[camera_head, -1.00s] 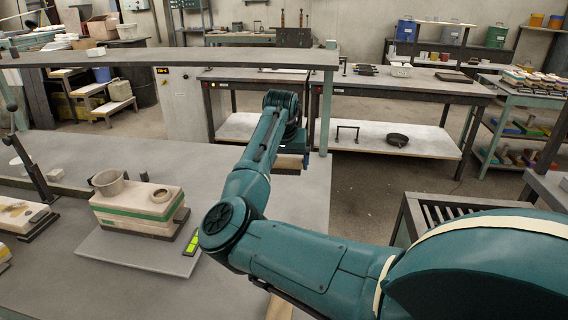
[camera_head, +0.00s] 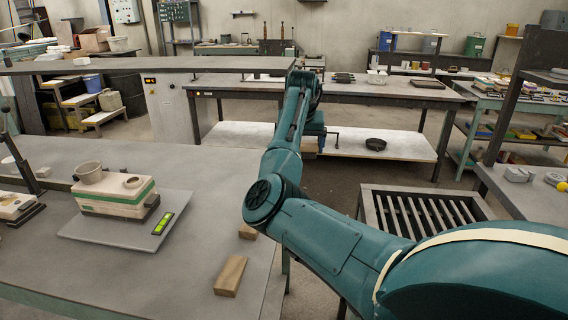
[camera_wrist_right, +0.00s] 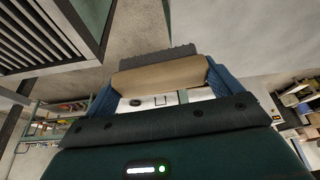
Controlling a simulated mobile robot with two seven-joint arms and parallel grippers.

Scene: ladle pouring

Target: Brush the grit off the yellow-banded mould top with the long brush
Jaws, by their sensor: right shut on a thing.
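My right gripper (camera_wrist_right: 163,75) is shut on a wooden brush (camera_wrist_right: 158,76) with grey bristles; the handle lies across between its blue fingers in the right wrist view. In the head view my right arm reaches out past the table's edge, and the gripper (camera_head: 311,143) shows only partly at its far end. A pale mould with a green band (camera_head: 117,198) sits on a grey plate with a cup on top. Another pale mould (camera_head: 14,206) is cut off at the left edge; its band colour cannot be told. I cannot make out a yellow-banded mould top. My left gripper is out of view.
Two wooden blocks (camera_head: 230,276) lie near the table's right edge. A slatted grate stand (camera_head: 420,211) is right of my arm. A side table at the right holds a grey block (camera_head: 519,174) and a yellow round thing (camera_head: 554,178). A raised shelf (camera_head: 150,65) spans the back.

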